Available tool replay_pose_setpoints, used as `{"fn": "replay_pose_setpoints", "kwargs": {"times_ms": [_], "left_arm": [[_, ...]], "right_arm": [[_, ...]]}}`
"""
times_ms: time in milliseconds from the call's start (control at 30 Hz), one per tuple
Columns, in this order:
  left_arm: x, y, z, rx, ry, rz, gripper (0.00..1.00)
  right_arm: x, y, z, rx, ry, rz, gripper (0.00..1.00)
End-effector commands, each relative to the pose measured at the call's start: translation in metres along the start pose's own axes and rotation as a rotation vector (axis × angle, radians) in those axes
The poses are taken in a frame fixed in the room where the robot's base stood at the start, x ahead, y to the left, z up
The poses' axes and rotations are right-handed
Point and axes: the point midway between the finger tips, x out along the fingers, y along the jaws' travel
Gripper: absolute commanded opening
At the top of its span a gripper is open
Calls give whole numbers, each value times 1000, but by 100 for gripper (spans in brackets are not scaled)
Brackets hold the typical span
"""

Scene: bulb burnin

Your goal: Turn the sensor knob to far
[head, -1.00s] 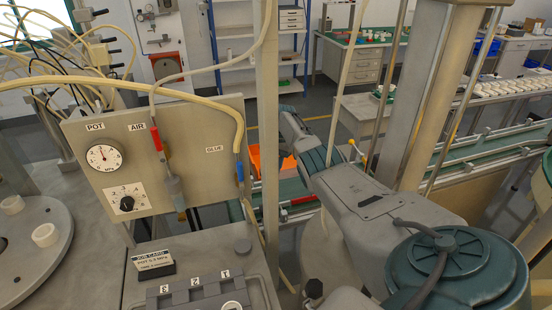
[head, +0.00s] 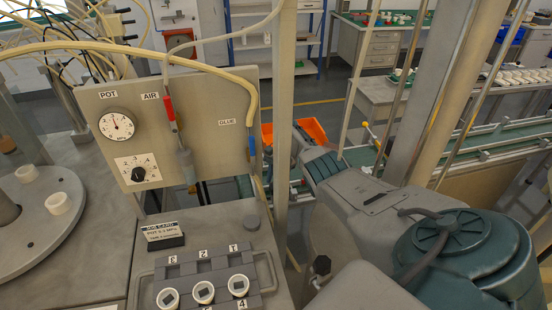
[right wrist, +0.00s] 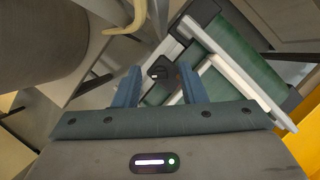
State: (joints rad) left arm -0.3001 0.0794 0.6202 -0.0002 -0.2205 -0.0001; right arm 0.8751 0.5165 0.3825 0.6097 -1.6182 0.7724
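My right gripper (right wrist: 160,90) shows in the right wrist view with its two blue fingers apart. A small dark rounded part (right wrist: 162,73) lies between the fingertips in that picture. I cannot tell whether it is the sensor knob, or whether the fingers touch it. No knob labelled for a sensor can be read. A black knob (head: 138,174) with a numbered scale sits on the panel below the POT gauge (head: 117,125). My left gripper is not in view.
The grey panel (head: 215,105) carries AIR and GLUE lines. A tray (head: 168,274) holds several white cups beside the job card (head: 158,236). An upright post (head: 283,110) stands close to my right arm. An orange bin (head: 313,130) and a green conveyor (head: 500,139) lie behind.

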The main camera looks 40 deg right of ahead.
Motion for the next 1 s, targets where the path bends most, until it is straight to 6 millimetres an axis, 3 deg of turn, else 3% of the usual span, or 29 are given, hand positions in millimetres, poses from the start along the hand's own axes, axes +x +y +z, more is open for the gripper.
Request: {"fn": "replay_pose_setpoints", "kwargs": {"times_ms": [267, 400, 467, 633, 1000], "left_arm": [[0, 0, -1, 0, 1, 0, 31], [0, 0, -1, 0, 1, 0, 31], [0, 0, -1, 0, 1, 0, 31], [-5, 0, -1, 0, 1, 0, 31], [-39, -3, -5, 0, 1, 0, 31]], "right_arm": [[1, 0, 0, 0, 1, 0, 36], [0, 0, 0, 0, 1, 0, 8], [0, 0, 0, 0, 1, 0, 0], [-2, 0, 1, 16, 0, -6, 0], [-2, 2, 1, 230, 1, -95, 0]]}}
